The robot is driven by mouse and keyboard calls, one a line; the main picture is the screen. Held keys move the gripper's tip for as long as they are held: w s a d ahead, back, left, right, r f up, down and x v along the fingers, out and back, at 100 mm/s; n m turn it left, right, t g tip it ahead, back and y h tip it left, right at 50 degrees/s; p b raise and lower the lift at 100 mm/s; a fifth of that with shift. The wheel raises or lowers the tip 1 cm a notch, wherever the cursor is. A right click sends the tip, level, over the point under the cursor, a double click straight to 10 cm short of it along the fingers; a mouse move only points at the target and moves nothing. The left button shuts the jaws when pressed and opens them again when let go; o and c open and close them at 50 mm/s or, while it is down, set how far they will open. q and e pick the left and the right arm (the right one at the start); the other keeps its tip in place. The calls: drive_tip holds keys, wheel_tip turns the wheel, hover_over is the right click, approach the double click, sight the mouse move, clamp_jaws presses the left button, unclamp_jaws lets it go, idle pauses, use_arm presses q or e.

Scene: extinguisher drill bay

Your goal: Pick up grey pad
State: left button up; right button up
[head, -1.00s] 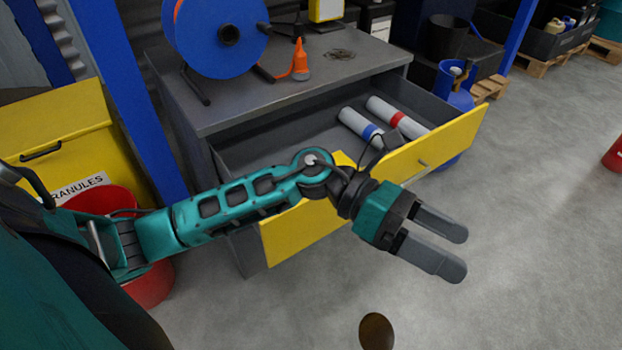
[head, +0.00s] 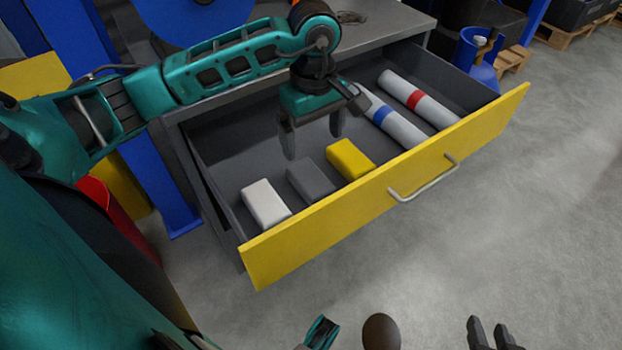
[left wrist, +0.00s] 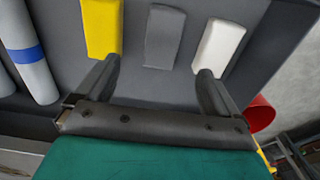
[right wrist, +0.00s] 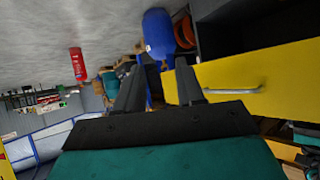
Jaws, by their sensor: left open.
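The grey pad (head: 310,180) lies flat in the open drawer, between a white pad (head: 265,204) and a yellow pad (head: 351,159). My left gripper (head: 313,143) is over the drawer, pointing down, open and empty. In the left wrist view, the grey pad (left wrist: 165,36) shows ahead of the gap between the fingers (left wrist: 158,68), clear of them. My right gripper (head: 490,326) is at the bottom edge of the head view, away from the drawer. Its fingers are apart with nothing between them in the right wrist view (right wrist: 160,64).
The drawer has a yellow front (head: 370,205) with a handle (head: 424,182). A blue-banded cylinder (head: 385,117) and a red-banded cylinder (head: 418,100) lie at its right side. A blue reel (head: 190,15) is on the cabinet. Floor in front is clear.

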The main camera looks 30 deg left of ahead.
sight(310, 177)
use_arm(q)
wheel_tip(310, 177, down, 7)
drive_tip(key=shift+s+f+b, duration=0.1)
drive_tip(key=shift+s+b, duration=0.05)
drive_tip(key=shift+b, duration=0.65)
wheel_tip(310, 177, down, 4)
drive_tip(key=shift+s+a+r+b, duration=0.1)
drive_tip(key=shift+a+b, duration=0.05)
drive_tip(key=shift+b, duration=0.55)
drive_tip(key=shift+f, duration=0.5)
use_arm(e)
drive_tip(key=shift+a+f, duration=0.5)
drive_tip(key=shift+f, duration=0.35)
use_arm(q)
drive_tip(key=shift+c, duration=0.3)
drive_tip(key=c, duration=1)
use_arm(e)
drive_tip(key=shift+d, duration=0.2)
use_arm(q)
drive_tip(key=shift+r, duration=0.15)
